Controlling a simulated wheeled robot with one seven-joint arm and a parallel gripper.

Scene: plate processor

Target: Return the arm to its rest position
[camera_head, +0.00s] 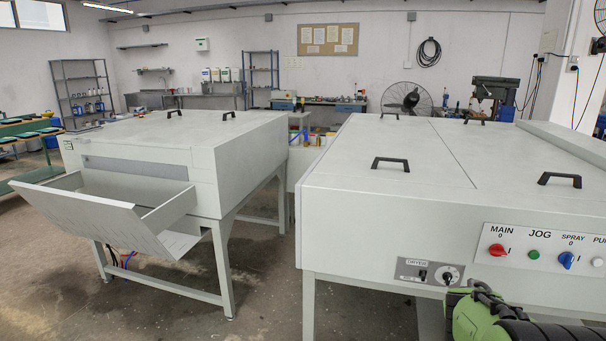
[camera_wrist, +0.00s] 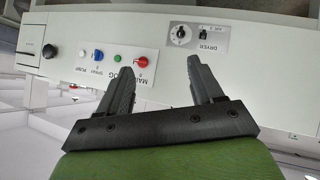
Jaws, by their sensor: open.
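My gripper shows in the wrist view (camera_wrist: 160,80), with its two dark fingers apart and nothing between them. Past the fingertips, that view shows the processor's control panel (camera_wrist: 118,62) and the dryer panel (camera_wrist: 201,38), turned upside down. In the head view my green and black arm (camera_head: 490,318) is at the lower right, in front of the right-hand machine (camera_head: 345,215). The fingers cannot be made out in the head view. The control panel has a red MAIN knob (camera_head: 497,250), a green JOG button (camera_head: 533,255) and a blue SPRAY knob (camera_head: 566,260).
A second grey machine (camera_head: 150,140) with a sloping metal tray (camera_head: 95,215) stands to the left. Open concrete floor (camera_head: 265,290) lies between the two machines. Shelves (camera_head: 82,90), a fan (camera_head: 407,98) and a drill press (camera_head: 495,90) are at the back.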

